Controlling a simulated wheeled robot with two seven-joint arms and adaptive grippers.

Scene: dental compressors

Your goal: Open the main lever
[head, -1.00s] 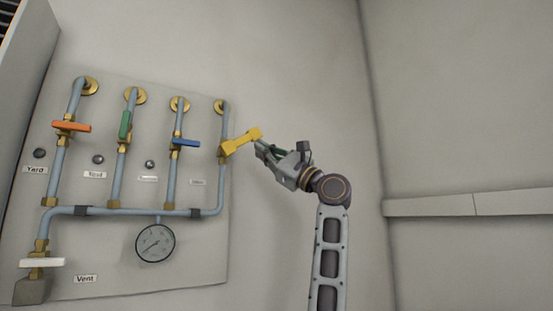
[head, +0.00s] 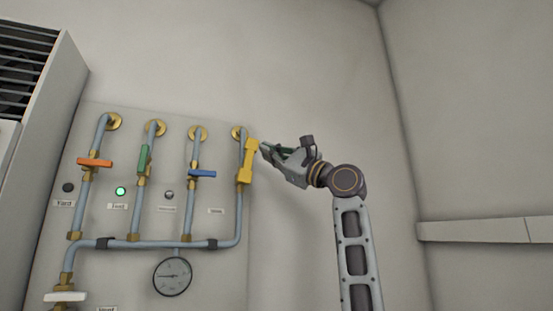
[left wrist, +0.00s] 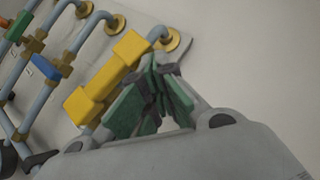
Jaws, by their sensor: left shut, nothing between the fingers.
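The yellow lever (head: 247,161) is on the rightmost pipe of the wall panel and lies upright along that pipe. In the left wrist view the yellow lever (left wrist: 107,79) runs slantwise in line with its pipe. My left gripper (head: 264,149) is just right of the lever's upper end, its fingers pointing left toward it. In the left wrist view my left gripper (left wrist: 153,75) has its green finger pads together, with nothing between them. I cannot tell whether the fingertips touch the lever. The label under this pipe is too small to read. My right gripper is not in view.
Orange (head: 95,162), green (head: 144,159) and blue (head: 202,174) levers sit on the pipes to the left. A white lever (head: 65,296) is at lower left, a gauge (head: 172,276) below the cross pipe. A lamp (head: 120,191) glows green. The wall right of the panel is clear.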

